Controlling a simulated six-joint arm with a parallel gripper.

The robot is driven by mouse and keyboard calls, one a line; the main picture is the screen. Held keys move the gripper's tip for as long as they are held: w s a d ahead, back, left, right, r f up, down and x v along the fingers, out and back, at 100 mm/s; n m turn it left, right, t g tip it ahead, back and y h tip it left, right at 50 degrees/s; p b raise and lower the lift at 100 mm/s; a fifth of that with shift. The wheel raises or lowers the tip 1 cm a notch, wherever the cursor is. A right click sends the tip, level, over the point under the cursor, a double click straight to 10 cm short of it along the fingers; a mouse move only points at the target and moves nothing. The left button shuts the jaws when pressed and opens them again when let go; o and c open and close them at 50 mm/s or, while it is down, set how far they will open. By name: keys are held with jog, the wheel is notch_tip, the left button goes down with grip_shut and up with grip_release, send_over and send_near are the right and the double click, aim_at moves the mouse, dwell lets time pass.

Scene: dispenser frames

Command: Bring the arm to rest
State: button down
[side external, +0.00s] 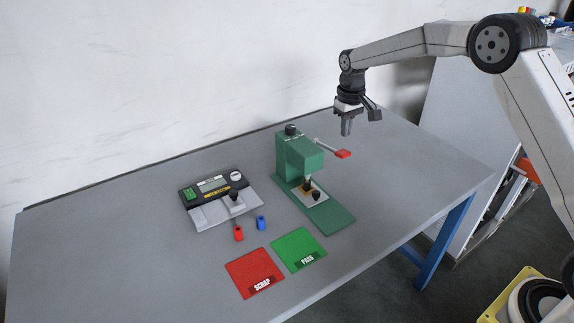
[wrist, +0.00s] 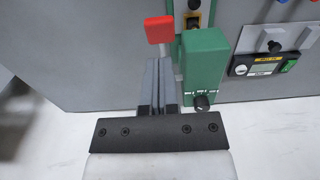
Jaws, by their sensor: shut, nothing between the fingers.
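My gripper (side external: 346,127) is in the air above the back right part of the grey table, clear of everything. In the wrist view my gripper (wrist: 158,62) shows its two fingers closed together with nothing between them. The green press (side external: 300,155) stands below and to the left of it in the side view, with its red-tipped lever (side external: 343,154) sticking out to the right. In the wrist view the press (wrist: 203,70) lies just right of the fingers, and the red lever tip (wrist: 159,30) shows beyond them.
A tester with a display (side external: 213,190) sits left of the press. A red piece (side external: 239,234) and a blue piece (side external: 262,223) lie before it. A red SCRAP mat (side external: 250,270) and a green PASS mat (side external: 297,245) are in front. The table's (side external: 420,180) right end is bare.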

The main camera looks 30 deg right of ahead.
jog(key=shift+s, duration=0.15)
jog(key=shift+s+a+r, duration=0.15)
jog(key=shift+s+a, duration=0.15)
jog(key=shift+s, duration=0.3)
jog(key=s+a+f+t, duration=0.1)
jog(key=s+a, duration=0.1)
jog(key=s, duration=1.1)
jog(key=s+a+f+t, duration=0.1)
jog(key=s+a, duration=0.2)
jog(key=s, duration=1)
jog(key=shift+s+a+f+t, duration=0.2)
jog(key=shift+s+a+t, duration=0.05)
jog(key=shift+s+t, duration=0.05)
